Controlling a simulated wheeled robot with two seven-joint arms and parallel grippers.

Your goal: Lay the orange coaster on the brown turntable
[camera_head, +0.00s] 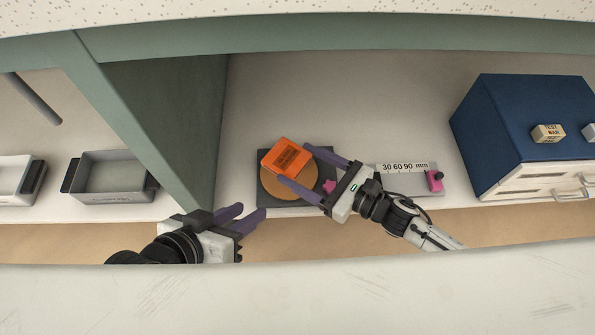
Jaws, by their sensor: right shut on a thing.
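The orange coaster (284,155) is a square block with dark markings on its top face. My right gripper (294,163) is shut on it, with one purple finger along each side. The coaster is over the back part of the round brown turntable (270,187) and hides that part. I cannot tell whether the coaster touches the turntable. My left gripper (252,210) is empty near the shelf's front edge, left of and in front of the turntable, with its fingers apart.
The turntable sits on a dark base plate (325,156) with a pink star knob (329,186). Right of it are a grey gauge marked in mm (404,168) and a blue cabinet (490,115). A green upright (165,125) stands left, with grey trays beyond.

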